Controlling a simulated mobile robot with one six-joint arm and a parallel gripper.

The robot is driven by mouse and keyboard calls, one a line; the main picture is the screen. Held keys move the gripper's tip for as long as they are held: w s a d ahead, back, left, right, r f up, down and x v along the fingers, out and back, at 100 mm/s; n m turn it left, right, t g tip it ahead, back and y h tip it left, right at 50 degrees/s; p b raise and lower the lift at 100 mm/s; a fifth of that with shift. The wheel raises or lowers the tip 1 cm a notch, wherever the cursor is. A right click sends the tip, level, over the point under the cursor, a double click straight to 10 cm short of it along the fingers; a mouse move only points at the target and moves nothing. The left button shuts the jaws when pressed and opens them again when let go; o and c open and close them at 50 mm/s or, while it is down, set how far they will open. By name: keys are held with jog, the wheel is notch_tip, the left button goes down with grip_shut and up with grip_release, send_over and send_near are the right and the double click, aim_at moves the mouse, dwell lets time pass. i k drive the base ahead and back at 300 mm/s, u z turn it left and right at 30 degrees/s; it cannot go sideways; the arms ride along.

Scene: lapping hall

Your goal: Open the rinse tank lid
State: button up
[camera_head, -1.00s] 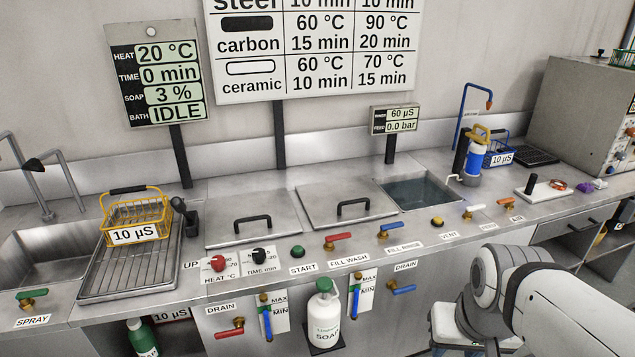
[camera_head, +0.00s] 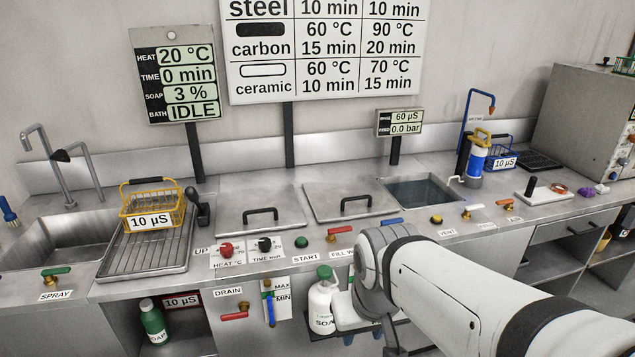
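Two flat steel lids with black bar handles lie shut on the counter: a left lid (camera_head: 262,208) and a right lid (camera_head: 350,200). To the right of the right lid is an open tank (camera_head: 428,190) with water in it. The frames do not plainly show which lid is the rinse tank's. My arm reaches in from the lower right, its bend in front of the right lid's front edge. My gripper (camera_head: 362,332) seems to hang low in front of the counter, near the soap bottle, partly hidden by the arm; its fingers cannot be made out.
A yellow basket (camera_head: 152,205) stands on the drain rack (camera_head: 140,252) at left. A white soap bottle (camera_head: 322,300) stands on a front shelf. Red heat (camera_head: 226,250) and black time knobs (camera_head: 265,245) line the front edge. A blue-and-yellow canister (camera_head: 477,160) stands behind right.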

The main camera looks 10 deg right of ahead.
aim_at(348, 191)
jog(key=z, duration=0.05)
jog(key=i, duration=1)
jog(key=u, duration=0.05)
